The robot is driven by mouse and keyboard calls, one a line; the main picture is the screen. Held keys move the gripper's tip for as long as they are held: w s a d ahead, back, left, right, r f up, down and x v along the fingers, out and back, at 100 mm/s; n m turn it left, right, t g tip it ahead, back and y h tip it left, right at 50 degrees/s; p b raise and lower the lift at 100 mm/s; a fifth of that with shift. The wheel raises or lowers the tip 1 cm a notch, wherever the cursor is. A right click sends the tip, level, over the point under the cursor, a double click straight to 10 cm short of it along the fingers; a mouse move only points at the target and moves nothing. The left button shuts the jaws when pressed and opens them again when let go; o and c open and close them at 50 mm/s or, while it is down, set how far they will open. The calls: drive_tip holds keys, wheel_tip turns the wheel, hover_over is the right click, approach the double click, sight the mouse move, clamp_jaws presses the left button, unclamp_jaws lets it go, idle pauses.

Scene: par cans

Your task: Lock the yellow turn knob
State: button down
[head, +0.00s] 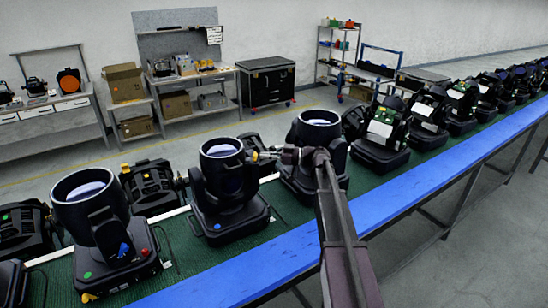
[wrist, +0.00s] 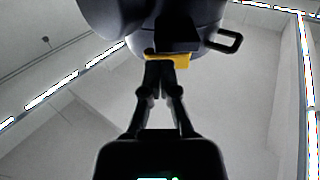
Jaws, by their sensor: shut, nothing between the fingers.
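The yellow turn knob (wrist: 178,61) shows in the wrist view as a small yellow strip under a black block on the dark fixture body (wrist: 205,22). My gripper (wrist: 167,66) is shut and empty, with its fingertips right at the knob. They overlap its lower edge in the picture; I cannot tell whether they touch it. The fingers hide part of the knob. In the head view, my gripper (head: 262,154) reaches left to the side of the middle black moving-head fixture (head: 231,185). The knob cannot be made out clearly there.
Other fixtures stand close by: one with a red button (head: 112,245) on the left, one behind my arm (head: 318,128). They rest on a green conveyor (head: 185,250) with a blue front rail (head: 250,268). A row of fixtures (head: 430,120) continues right. Workbenches (head: 188,73) stand behind.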

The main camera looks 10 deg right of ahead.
drive_tip(key=shift+w+a, duration=0.1)
drive_tip(key=shift+a, duration=0.25)
idle(0.4)
drive_tip(key=shift+w, duration=0.1)
drive_tip(key=shift+w+a, duration=0.15)
drive_tip(key=shift+a, duration=0.05)
drive_tip(key=shift+w, duration=0.15)
